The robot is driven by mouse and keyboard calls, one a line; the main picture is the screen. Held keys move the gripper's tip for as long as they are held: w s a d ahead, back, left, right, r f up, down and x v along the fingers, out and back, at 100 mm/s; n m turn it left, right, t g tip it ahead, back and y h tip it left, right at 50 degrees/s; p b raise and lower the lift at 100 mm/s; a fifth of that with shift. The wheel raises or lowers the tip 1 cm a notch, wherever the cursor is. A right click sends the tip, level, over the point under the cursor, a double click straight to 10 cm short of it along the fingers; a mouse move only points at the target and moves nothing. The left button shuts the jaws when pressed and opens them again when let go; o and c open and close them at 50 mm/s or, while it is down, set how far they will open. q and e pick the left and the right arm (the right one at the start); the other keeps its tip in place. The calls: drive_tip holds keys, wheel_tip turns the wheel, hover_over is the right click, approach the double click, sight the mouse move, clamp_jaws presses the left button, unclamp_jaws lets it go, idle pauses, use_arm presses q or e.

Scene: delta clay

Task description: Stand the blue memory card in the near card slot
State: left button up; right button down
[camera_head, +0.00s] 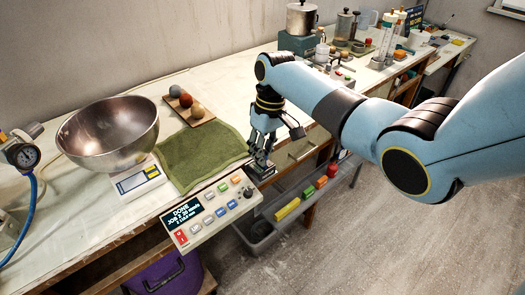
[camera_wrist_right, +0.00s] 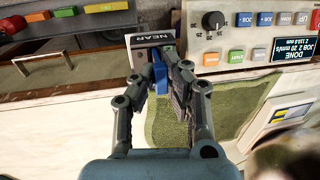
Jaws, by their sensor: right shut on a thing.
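The blue memory card (camera_wrist_right: 160,74) shows between the fingers of my right gripper (camera_wrist_right: 166,78) in the right wrist view. The gripper is shut on it. Just beyond the fingertips is the near card slot (camera_wrist_right: 148,41), a small block labelled NEAR. The card's far end is at the block's edge; I cannot tell whether it is in the slot. In the head view my right gripper (camera_head: 262,160) points down at the bench's front edge, right of the control panel, and hides the card. My left gripper is not in view.
The control panel (camera_head: 192,222) with coloured buttons stands close left of the gripper. A green towel (camera_head: 200,158), a steel bowl (camera_head: 108,135) on a scale and a board with balls (camera_head: 187,111) lie farther left. A grey bin (camera_head: 262,238) hangs below the front edge.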

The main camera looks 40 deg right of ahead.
drive_tip(key=shift+f+b, duration=0.3)
drive_tip(key=shift+f, duration=0.35)
drive_tip(key=c, duration=1)
unclamp_jaws()
wheel_tip(320, 180, up, 5)
drive_tip(key=p, duration=0.5)
drive_tip(key=shift+p, duration=0.3)
drive_tip(key=shift+r, duration=1.05)
